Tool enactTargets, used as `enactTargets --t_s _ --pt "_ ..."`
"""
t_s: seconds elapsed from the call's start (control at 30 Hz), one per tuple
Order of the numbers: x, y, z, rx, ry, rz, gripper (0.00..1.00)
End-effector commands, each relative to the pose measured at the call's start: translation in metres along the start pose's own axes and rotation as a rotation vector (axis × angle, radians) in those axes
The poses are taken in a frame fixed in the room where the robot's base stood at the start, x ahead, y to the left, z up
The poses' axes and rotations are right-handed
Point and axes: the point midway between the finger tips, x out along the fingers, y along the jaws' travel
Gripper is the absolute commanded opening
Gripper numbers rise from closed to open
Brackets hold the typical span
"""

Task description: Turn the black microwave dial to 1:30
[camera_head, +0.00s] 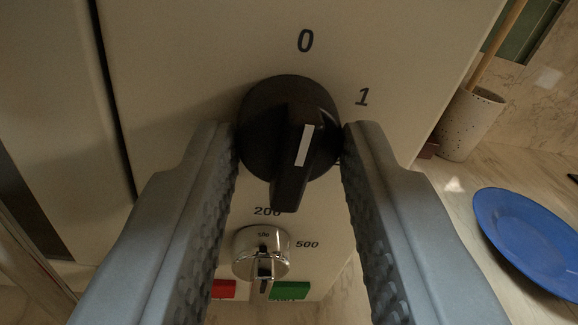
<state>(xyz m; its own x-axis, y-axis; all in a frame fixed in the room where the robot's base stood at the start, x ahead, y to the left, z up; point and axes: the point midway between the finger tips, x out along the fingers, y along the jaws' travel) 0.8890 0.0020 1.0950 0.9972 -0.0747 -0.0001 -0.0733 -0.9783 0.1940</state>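The black microwave dial (262,127) is in the upper middle of the view, on the pale microwave panel (190,60). Its raised ridge (288,188) carries a white mark that runs nearly upright, leaning slightly right. A printed "0" is above the dial and a "1" is at its upper right; other numbers are hidden by the dial and finger. My gripper (290,135) has one finger on each side of the dial, spread wider than the ridge. The fingertips are close to the dial's rim; I cannot tell whether they touch it.
A silver knob (261,252) with "200" and "500" near it sits below, above a red button (223,289) and a green button (290,291). At right, a blue plate (530,240) and a speckled utensil cup (468,124) stand on the marble-patterned counter (455,200).

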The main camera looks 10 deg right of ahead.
Motion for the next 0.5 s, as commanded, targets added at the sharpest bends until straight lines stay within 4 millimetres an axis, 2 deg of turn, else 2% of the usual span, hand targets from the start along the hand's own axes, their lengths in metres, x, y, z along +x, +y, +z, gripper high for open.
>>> enactTargets --t_s 0.27,0.5 --pt "-0.0001 -0.0001 0.0001 0.013 -0.001 0.000 0.08" --pt "-0.0001 -0.0001 -0.0001 0.106 -0.008 -0.002 0.08"
